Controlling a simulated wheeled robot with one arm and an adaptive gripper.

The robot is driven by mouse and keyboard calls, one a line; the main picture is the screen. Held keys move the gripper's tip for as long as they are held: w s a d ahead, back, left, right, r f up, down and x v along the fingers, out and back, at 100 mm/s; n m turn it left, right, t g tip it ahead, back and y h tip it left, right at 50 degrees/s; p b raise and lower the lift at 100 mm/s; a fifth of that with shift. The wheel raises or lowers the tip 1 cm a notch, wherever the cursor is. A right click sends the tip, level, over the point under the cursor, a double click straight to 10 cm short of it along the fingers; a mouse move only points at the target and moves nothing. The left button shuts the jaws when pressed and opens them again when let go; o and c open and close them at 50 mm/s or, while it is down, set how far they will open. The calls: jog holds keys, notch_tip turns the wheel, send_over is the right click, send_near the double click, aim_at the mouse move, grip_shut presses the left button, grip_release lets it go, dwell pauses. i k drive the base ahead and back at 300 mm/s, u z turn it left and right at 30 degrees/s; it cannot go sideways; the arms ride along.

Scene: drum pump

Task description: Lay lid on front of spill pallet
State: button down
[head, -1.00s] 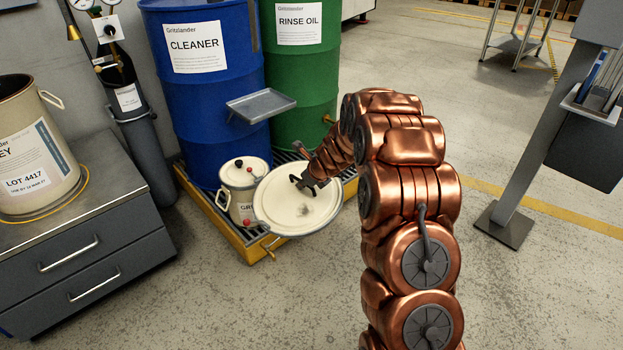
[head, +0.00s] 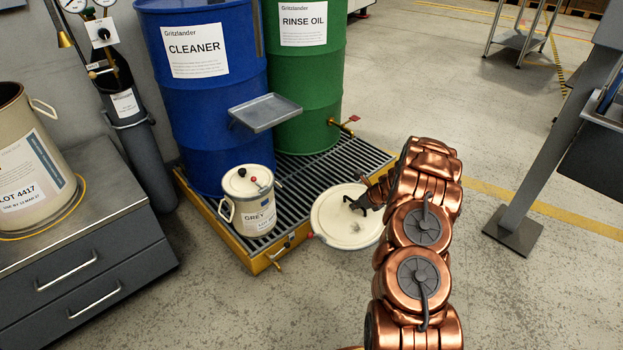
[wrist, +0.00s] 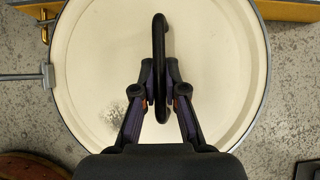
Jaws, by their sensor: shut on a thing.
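The lid (head: 338,226) is a large round cream disc with a metal rim clamp and a dark handle. In the wrist view the lid (wrist: 215,60) fills most of the picture, and my gripper (wrist: 161,98) is shut on its black handle. In the head view my gripper (head: 366,200) holds the lid beside the front right of the spill pallet (head: 231,243). The pallet has a yellow frame and a dark grating. Whether the lid touches the pallet's edge cannot be told.
A small grey-labelled pail (head: 249,203) stands on the pallet's front left. The blue drum (head: 205,95) and green drum (head: 305,90) stand at its back, with a drip tray (head: 265,112) in front. The grating right of the pail is bare. A cabinet (head: 75,250) stands left.

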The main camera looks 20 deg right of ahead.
aim_at(313, 181)
jog(key=i, duration=1.25)
